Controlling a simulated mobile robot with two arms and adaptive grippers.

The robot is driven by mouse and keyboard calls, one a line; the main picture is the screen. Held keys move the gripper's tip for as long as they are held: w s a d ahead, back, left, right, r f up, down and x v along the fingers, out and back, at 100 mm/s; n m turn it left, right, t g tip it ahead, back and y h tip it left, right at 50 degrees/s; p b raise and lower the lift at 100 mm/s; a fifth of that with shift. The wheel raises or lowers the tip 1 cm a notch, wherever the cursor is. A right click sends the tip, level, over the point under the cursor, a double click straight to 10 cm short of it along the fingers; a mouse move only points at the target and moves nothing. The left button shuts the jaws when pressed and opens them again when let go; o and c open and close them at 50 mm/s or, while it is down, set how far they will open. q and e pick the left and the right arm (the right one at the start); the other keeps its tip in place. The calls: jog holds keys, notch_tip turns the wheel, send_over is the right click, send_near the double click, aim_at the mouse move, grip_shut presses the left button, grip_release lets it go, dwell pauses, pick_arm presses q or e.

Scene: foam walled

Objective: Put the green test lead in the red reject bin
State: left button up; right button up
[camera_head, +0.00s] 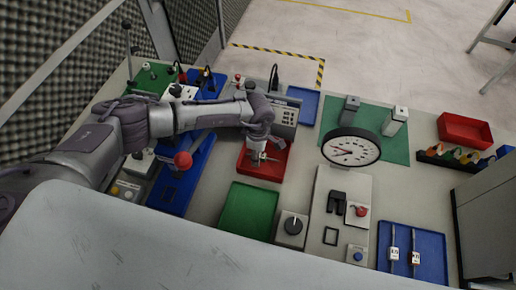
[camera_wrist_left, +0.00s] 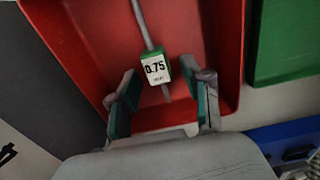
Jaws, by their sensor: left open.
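The red bin (camera_head: 276,172) stands near the middle of the bench. My left gripper (camera_head: 262,158) is over it, pointing down, and covers part of it. In the left wrist view the gripper (camera_wrist_left: 160,108) is open, its fingers apart on either side of the green test lead (camera_wrist_left: 160,52). The lead has a green grip, a white "0.75" label and thin grey ends. It shows against the inside of the red bin (camera_wrist_left: 85,50); I cannot tell whether it rests on the floor. My right gripper is not in view.
A green tray (camera_head: 248,210) stands in front of the bin. A blue tray (camera_head: 434,258) at the front right holds two labelled pieces. A second red bin (camera_head: 464,129) is at the far right. A round dial (camera_head: 351,147) and grey instrument (camera_head: 284,113) stand close by.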

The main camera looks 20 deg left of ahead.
pick_arm(q)
jog(key=shift+r, duration=0.3)
notch_tip(320, 180, up, 12)
jog(key=b, duration=0.4)
jog(key=shift+f+b, duration=0.15)
jog(key=shift+b, duration=0.15)
